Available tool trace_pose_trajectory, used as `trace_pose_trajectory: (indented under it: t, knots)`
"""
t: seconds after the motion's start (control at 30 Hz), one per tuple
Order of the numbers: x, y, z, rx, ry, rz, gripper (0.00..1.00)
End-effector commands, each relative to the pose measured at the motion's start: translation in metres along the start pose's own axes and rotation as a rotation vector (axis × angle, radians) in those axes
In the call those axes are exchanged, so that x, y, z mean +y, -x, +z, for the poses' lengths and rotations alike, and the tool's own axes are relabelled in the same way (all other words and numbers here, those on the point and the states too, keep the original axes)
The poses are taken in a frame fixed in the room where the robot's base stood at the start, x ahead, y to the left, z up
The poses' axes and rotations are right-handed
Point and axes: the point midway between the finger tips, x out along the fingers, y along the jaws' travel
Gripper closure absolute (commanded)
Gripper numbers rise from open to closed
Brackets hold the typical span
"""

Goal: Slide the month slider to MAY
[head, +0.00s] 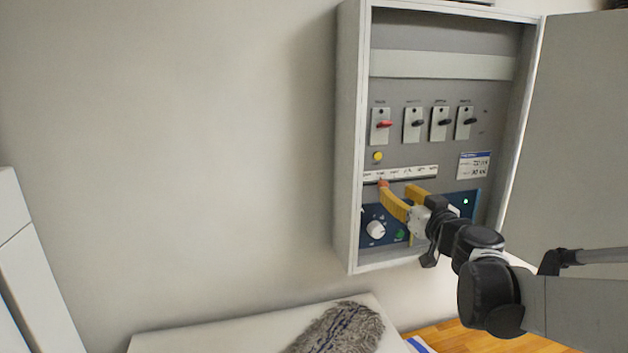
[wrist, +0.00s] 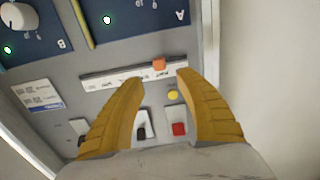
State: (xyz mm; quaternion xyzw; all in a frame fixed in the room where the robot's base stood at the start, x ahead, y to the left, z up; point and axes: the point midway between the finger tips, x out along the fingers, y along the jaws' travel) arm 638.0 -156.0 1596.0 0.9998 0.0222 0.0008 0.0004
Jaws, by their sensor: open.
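The month slider is a white label strip (head: 400,172) with a dark slot along its lower edge, inside an open wall cabinet. Its small orange knob (head: 383,182) stands toward the left end of the strip; the month lettering is too small to read surely. My gripper (head: 397,190), with yellow fingers, is open in front of the strip. In the wrist view the strip (wrist: 105,80) appears turned over, and the orange knob (wrist: 159,63) shows in the gap just beyond the fingertips of my gripper (wrist: 160,76). Contact with the knob cannot be told.
Above the strip are a yellow button (head: 377,156) and a row of switches, one with a red lever (head: 384,125). Below is a blue panel with a white dial (head: 376,229). The cabinet door (head: 570,130) stands open at right. A grey mop head (head: 338,330) lies below.

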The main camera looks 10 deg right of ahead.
Motion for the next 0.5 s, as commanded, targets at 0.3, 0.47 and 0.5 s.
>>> trace_pose_trajectory:
  t: [0.3,0.47,0.5]
  knots:
    - [-0.001,-0.056,-0.001,-0.001,0.0,-0.002,0.59]
    - [-0.002,-0.067,0.0,-0.001,0.0,-0.002,0.59]
    - [-0.001,-0.068,0.0,-0.001,-0.001,-0.002,0.59]
